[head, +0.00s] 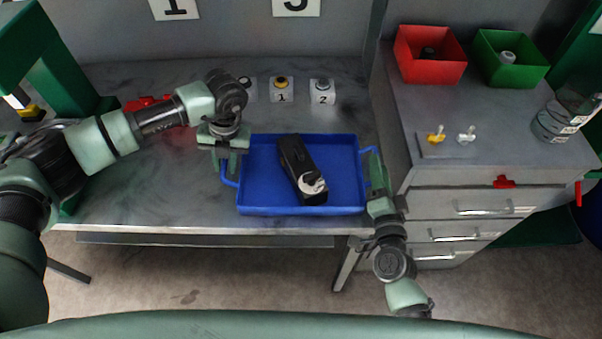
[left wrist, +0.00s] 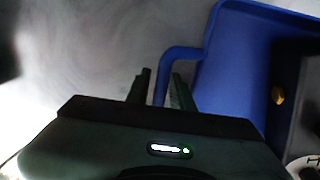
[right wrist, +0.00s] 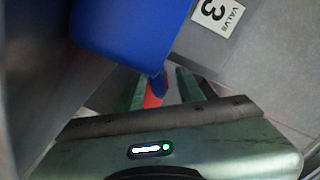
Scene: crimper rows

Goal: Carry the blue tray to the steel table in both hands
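The blue tray (head: 258,205) is near the front edge of a grey, metal-looking table (head: 150,205) in the head view. It looks level and seems to rest there. A black object with a pale round end (head: 296,162) lies in it. My left gripper (head: 226,165) is at the tray's left handle. In the left wrist view its fingers (left wrist: 160,88) stand apart, with the blue handle (left wrist: 178,54) between them. My right gripper (head: 377,178) is at the right handle. In the right wrist view its fingers (right wrist: 160,88) are spread on either side of the handle.
Small white blocks with knobs (head: 282,90) stand behind the tray. Floor is open in front.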

